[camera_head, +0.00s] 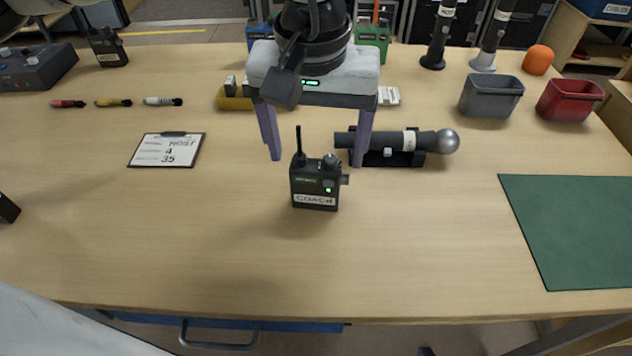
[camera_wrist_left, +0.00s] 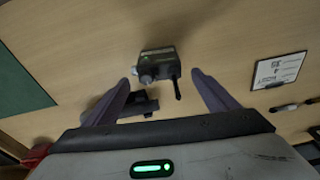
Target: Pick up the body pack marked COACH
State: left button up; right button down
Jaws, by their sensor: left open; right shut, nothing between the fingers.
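The body pack marked COACH (camera_head: 315,187) stands upright on the table in the middle of the head view. It is dark, with a short antenna, a knob and a green light. My left gripper (camera_head: 317,161) is open and empty, pointing down just behind and above the pack. In the left wrist view the pack (camera_wrist_left: 157,62) lies just beyond the open fingertips (camera_wrist_left: 160,77), roughly centred between them and apart from both.
A handheld microphone in a black cradle (camera_head: 388,157) lies close beside my left gripper's right finger. A HOST clipboard (camera_head: 167,150) lies left; a green mat (camera_head: 575,225) lies right. Grey (camera_head: 490,97) and red bins (camera_head: 568,100) stand at back right. The table front is clear.

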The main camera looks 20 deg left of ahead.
pick_arm(q)
jog(key=shift+w+f, duration=0.1)
jog(key=shift+f, duration=0.4)
jog(key=shift+c, duration=0.2)
jog(key=shift+r, duration=0.1)
jog(key=c, duration=1.6)
